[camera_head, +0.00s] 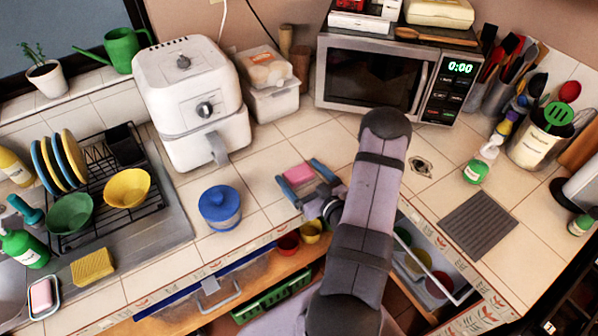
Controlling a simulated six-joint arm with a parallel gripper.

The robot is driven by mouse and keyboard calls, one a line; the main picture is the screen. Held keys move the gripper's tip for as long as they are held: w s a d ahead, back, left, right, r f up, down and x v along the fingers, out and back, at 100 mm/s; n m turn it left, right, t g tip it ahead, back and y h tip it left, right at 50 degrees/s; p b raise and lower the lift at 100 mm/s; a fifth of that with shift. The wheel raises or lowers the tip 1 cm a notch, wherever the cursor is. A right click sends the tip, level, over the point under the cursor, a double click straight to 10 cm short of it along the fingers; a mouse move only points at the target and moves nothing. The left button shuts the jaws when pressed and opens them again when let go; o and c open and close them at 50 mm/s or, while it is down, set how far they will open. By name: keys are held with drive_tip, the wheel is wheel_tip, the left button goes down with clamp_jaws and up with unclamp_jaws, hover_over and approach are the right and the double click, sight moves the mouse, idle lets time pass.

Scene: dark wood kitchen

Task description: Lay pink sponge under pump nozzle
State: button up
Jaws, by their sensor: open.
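A pink sponge (298,173) lies on the tiled counter in front of the microwave. My gripper (302,177) is open at the sponge, with one blue-tipped finger on its left and the other on its right. I cannot tell whether the fingers touch it. A pump bottle (476,172) with a green lower part and a white pump head stands at the right of the counter. Its nozzle is too small to make out clearly. Another green bottle (24,250) stands by the sink at the far left. My arm hides part of the counter in the middle.
A grey ridged mat (479,224) lies in front of the pump bottle. A blue lidded pot (220,207) stands left of my gripper. A white air fryer (190,100) and a microwave (372,80) stand behind. A pink block (40,295) sits in a dish at lower left.

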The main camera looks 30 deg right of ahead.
sight(299, 172)
drive_tip(key=shift+w+f, duration=0.1)
drive_tip(key=shift+w, duration=0.35)
drive_tip(key=c, duration=1.2)
drive_tip(key=shift+r, duration=0.25)
drive_tip(key=shift+r+b, duration=0.75)
drive_tip(key=shift+r, duration=4)
